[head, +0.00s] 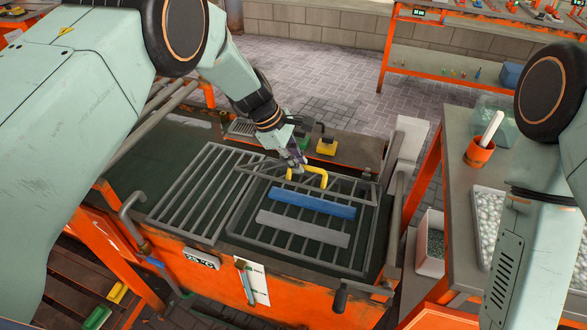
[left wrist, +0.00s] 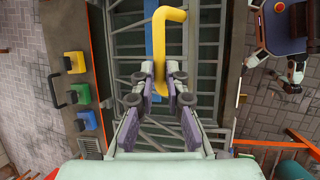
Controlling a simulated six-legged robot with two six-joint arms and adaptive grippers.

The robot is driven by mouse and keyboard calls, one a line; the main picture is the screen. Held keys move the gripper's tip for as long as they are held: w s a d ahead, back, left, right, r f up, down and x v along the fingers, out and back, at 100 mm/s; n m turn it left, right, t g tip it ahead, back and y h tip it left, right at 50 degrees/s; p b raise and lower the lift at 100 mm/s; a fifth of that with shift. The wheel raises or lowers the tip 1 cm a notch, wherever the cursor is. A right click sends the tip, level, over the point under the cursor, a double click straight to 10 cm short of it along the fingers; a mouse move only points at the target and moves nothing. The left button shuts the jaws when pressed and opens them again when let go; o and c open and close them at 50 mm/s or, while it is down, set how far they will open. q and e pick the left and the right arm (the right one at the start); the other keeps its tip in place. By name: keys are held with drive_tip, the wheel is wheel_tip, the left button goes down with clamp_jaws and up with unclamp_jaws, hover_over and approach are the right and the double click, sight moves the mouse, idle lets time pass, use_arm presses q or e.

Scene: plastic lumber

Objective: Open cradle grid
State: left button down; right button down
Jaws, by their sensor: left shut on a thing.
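The cradle grid is a grey barred metal frame (head: 292,241) over the right part of a dark tank, with a yellow handle (head: 322,178) at its far side. My left gripper (head: 300,168) is at the handle. In the left wrist view its fingers (left wrist: 160,86) are shut on one leg of the yellow bent handle (left wrist: 171,15). A blue bar (head: 312,203) and a grey bar (head: 302,228) lie across the grid. The blue bar also shows behind the handle in the left wrist view. My right arm shows at the right, but its gripper is out of sight.
A second barred grey panel (head: 205,190) lies left of the grid. The orange tank front (head: 185,262) carries a temperature display (head: 201,258). A bench with an orange cup (head: 479,152) and a pebble tray (head: 490,225) stands at the right. Colored push-buttons (left wrist: 85,120) line the tank's far edge.

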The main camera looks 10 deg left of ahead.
use_arm(q)
drive_tip(key=shift+w+f, duration=0.15)
drive_tip(key=shift+w, duration=0.1)
drive_tip(key=c, duration=1.7)
unclamp_jaws()
drive_tip(key=shift+w, duration=0.1)
drive_tip(key=o, duration=0.3)
drive_tip(key=shift+w+d+f, duration=0.15)
drive_tip(key=shift+w+f, duration=0.15)
drive_tip(key=shift+w, duration=0.1)
drive_tip(key=shift+o, duration=0.2)
drive_tip(key=shift+s+r, duration=0.3)
drive_tip(key=shift+s, duration=0.1)
drive_tip(key=shift+w+a+r, duration=0.1)
drive_tip(key=shift+a+r, duration=0.2)
drive_tip(key=shift+r, duration=0.05)
drive_tip(key=v, duration=1)
drive_tip(key=shift+a+r, duration=0.2)
drive_tip(key=shift+r, duration=0.15)
drive_tip(key=shift+s+r, duration=0.15)
drive_tip(key=shift+s, duration=0.2)
